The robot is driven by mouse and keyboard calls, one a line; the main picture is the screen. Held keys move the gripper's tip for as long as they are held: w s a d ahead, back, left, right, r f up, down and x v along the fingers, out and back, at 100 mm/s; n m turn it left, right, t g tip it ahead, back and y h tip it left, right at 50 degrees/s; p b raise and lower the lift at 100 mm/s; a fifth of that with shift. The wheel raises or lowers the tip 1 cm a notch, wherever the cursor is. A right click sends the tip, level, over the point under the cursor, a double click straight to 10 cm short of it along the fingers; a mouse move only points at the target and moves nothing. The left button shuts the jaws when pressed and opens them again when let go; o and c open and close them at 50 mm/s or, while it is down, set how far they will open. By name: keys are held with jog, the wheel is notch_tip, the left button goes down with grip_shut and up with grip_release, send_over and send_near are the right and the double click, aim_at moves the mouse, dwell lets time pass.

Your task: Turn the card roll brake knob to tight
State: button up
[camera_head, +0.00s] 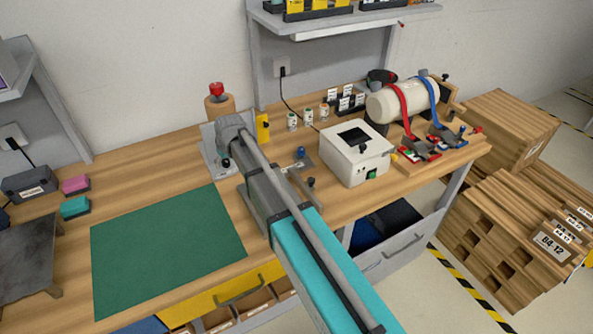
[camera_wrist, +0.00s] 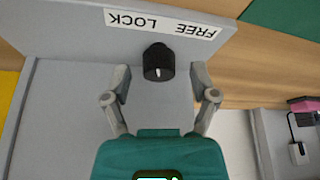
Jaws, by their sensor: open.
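In the wrist view a black knob (camera_wrist: 158,62) with a short white mark stands on a grey plate (camera_wrist: 75,95). The mark is on the side away from a white label (camera_wrist: 160,24), which reads FREE and LOCK upside down. My gripper (camera_wrist: 159,72) is open, one finger to each side of the knob with gaps showing; touch cannot be told. In the head view a brown card roll (camera_head: 219,106) with a red top (camera_head: 216,89) stands behind the end of my arm. There my arm hides the knob and my fingers.
A yellow block (camera_head: 262,128) stands right of the roll. A white box (camera_head: 355,155) and a strapped cream cylinder (camera_head: 402,102) are farther right. Pink (camera_head: 75,185) and teal (camera_head: 75,207) blocks lie left.

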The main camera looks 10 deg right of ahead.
jog(key=p+v, duration=1.2)
jog(key=v, duration=0.2)
jog(key=s+d+f+m+g+h, duration=0.2)
jog(key=s+d+m, duration=0.3)
jog(key=s+d, duration=1.1)
jog(key=shift+s+d+g, duration=0.4)
jog(key=shift+d+g, duration=0.05)
jog(key=shift+g, duration=0.05)
jog(key=shift+m+g, duration=0.4)
jog(key=shift+m, duration=0.3)
jog(key=s+d, duration=0.2)
jog(key=s, duration=0.1)
jog(key=s+d, duration=0.1)
jog(key=shift+s+f+b, duration=0.15)
jog(key=shift+s+b, duration=0.15)
dwell(0.5)
